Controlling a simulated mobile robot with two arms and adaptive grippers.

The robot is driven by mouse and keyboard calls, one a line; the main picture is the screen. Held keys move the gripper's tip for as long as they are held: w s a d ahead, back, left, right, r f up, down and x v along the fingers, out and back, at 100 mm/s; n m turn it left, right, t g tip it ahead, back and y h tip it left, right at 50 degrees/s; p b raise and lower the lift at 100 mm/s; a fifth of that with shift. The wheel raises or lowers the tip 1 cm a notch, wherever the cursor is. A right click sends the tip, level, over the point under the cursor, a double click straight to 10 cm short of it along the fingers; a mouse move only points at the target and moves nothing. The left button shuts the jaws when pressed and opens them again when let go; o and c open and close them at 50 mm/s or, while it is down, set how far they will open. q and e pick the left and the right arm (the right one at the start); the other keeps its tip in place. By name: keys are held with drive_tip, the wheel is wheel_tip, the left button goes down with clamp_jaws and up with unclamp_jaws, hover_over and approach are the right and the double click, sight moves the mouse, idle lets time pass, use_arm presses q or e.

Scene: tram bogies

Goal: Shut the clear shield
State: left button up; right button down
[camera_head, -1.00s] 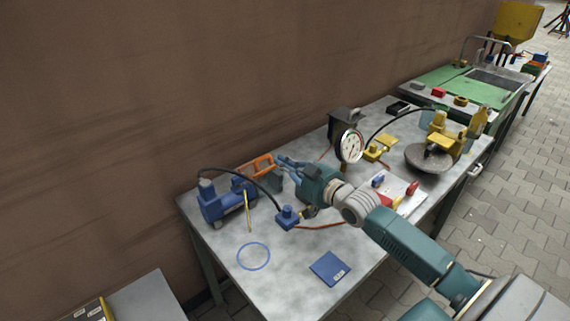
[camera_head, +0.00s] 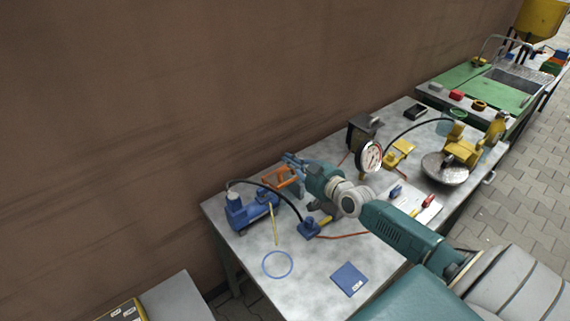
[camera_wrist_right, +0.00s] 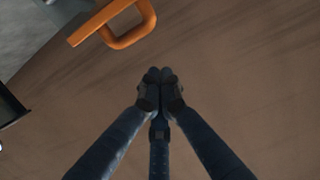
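A faint see-through pane (camera_head: 447,127), which looks like the clear shield, stands beside the yellow machine (camera_head: 463,148) at the right of the bench; its exact position is hard to make out. My right gripper (camera_head: 288,158) is far left of it, near the wall and above an orange handle (camera_head: 280,177). The handle also shows at the top of the right wrist view (camera_wrist_right: 128,22). In that view the fingertips (camera_wrist_right: 160,76) of the right gripper meet with nothing between them. My left gripper is not in view.
On the metal bench (camera_head: 310,270) are a blue pump (camera_head: 248,212), a blue ring (camera_head: 278,264), a blue pad (camera_head: 349,278) and a round gauge (camera_head: 370,157). Black hoses arch over it. The brown wall (camera_head: 150,120) runs close behind.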

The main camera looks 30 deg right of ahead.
sight(286, 170)
drive_tip(key=w, duration=0.3)
drive_tip(key=w+f+b, duration=0.1)
drive_tip(key=w, duration=0.1)
drive_tip(key=shift+w+a, duration=0.2)
drive_tip(key=shift+w, duration=0.1)
drive_tip(key=shift+s+f, duration=0.9)
drive_tip(key=shift+s, duration=0.2)
drive_tip(key=shift+s+d+f, duration=0.1)
drive_tip(key=shift+s+f, duration=0.2)
drive_tip(key=shift+s, duration=0.2)
drive_tip(key=shift+f, duration=0.1)
drive_tip(key=s+f+b, duration=0.1)
drive_tip(key=b, duration=0.2)
drive_tip(key=shift+s+f+t, duration=0.3)
drive_tip(key=shift+s+t, duration=0.05)
drive_tip(key=shift+t, duration=0.05)
drive_tip(key=s, duration=0.2)
drive_tip(key=shift+s+d+f+p, duration=0.1)
drive_tip(key=shift+s+p, duration=0.2)
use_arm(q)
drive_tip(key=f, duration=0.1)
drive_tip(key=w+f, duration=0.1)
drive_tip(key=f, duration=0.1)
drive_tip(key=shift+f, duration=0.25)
use_arm(e)
drive_tip(key=shift+s+f, duration=0.25)
